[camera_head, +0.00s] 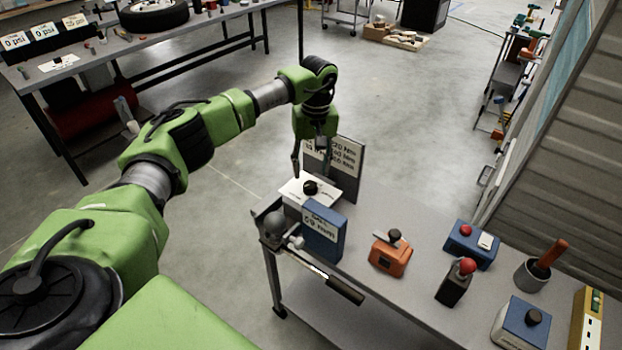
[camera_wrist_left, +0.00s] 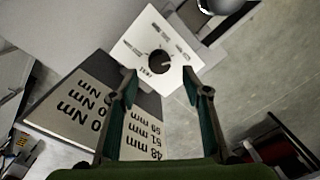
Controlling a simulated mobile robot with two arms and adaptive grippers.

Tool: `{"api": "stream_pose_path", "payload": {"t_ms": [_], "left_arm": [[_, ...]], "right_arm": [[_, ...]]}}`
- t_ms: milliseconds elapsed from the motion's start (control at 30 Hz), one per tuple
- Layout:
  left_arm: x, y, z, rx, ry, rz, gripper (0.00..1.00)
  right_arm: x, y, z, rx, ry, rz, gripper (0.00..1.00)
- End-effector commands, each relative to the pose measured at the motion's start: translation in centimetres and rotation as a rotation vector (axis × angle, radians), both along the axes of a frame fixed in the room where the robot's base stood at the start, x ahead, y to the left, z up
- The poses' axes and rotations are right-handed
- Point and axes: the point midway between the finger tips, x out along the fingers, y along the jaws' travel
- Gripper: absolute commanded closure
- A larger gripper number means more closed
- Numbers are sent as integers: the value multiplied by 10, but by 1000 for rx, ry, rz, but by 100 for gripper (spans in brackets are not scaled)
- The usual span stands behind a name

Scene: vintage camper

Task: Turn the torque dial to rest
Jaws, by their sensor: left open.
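The torque dial is a round black knob (camera_head: 311,187) on a white, labelled plate (camera_head: 293,190) at the near-left end of the grey bench. In the left wrist view the knob (camera_wrist_left: 159,62) sits among small printed labels, one of which seems to read "rest". I cannot tell for sure which label it points to. My left gripper (camera_head: 312,162) hangs above the plate, pointing down, with its fingers apart. In the left wrist view the open fingertips (camera_wrist_left: 160,73) frame the knob, with nothing held between them. My right gripper is not in view.
A grey board (camera_head: 349,165) with Nm readings stands behind the plate. A blue box (camera_head: 324,232) with a mm reading stands in front.

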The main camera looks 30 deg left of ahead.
Motion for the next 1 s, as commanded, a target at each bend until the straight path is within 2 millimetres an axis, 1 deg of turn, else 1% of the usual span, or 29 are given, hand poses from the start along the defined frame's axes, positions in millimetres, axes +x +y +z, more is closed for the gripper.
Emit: {"api": "stream_pose_path", "payload": {"t_ms": [33,100,200,300,500,700,733,767,800,867,900,1000], "left_arm": [[-2,0,-9,-1,5,-1,56],[-2,0,-22,-1,4,0,56],[-2,1,-38,-1,2,-1,56],[-2,1,-49,-1,2,-1,56],[-2,2,-59,-1,1,-1,56],[-2,2,-59,0,0,-1,56],[-2,2,-59,0,0,-1,59],[-2,2,-59,0,0,-1,67],[-2,2,-59,0,0,-1,77],[-2,2,-59,0,0,-1,93],[-2,2,-59,-1,-1,-1,95],[-2,2,-58,-1,-1,-1,95]], "right_arm": [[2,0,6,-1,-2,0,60],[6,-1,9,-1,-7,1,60],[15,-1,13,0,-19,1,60],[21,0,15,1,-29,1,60],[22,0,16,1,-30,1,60],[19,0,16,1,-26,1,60],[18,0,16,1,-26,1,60],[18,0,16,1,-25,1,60],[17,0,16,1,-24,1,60],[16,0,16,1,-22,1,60],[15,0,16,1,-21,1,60],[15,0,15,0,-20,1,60]]}}
